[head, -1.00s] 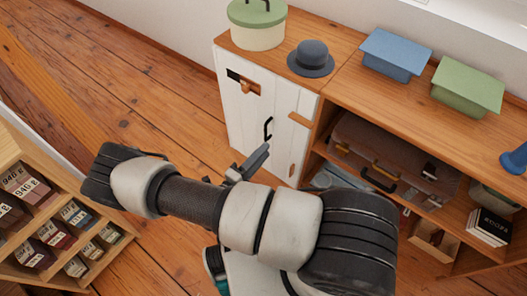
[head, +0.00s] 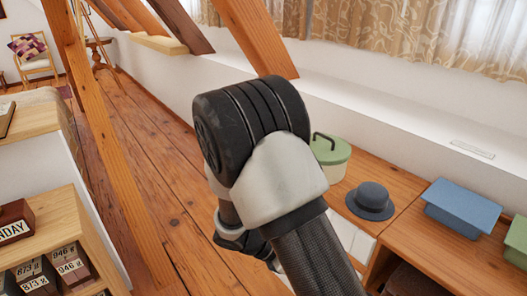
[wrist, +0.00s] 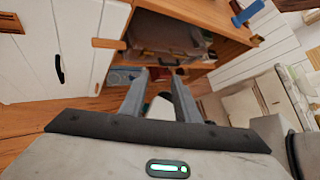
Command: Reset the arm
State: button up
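My arm rises through the middle of the head view, bent at a dark joint with a white link below it. My gripper is hidden behind the arm there. In the wrist view my gripper (wrist: 159,88) shows two grey fingers standing apart with a gap between them. I see nothing held between the fingers. Beyond them is the open shelf of the wooden cabinet (wrist: 225,27), with a case (wrist: 165,38) on it.
A grey hat (head: 370,201), a green-lidded pot (head: 330,158) and a blue box (head: 462,207) stand on the low cabinet at right. Timber braces (head: 255,35) slant down at left and centre. A shelf of labelled boxes (head: 75,230) stands at lower left. Floorboards between are clear.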

jog(key=s+r+m+t+y, duration=0.3)
jog(key=s+r+m+y, duration=0.25)
jog(key=r+m, duration=0.65)
jog(key=s+r+m+t+y, duration=0.3)
jog(key=s+r+m+y, duration=0.25)
jog(key=r+m, duration=0.65)
notch_tip(320, 180, up, 22)
jog(key=p, duration=2.1)
jog(key=shift+a+r+n+p, duration=0.2)
jog(key=shift+n+p, duration=0.1)
jog(key=shift+p, duration=0.1)
jog(key=shift+w, duration=0.1)
jog(key=shift+d, duration=0.15)
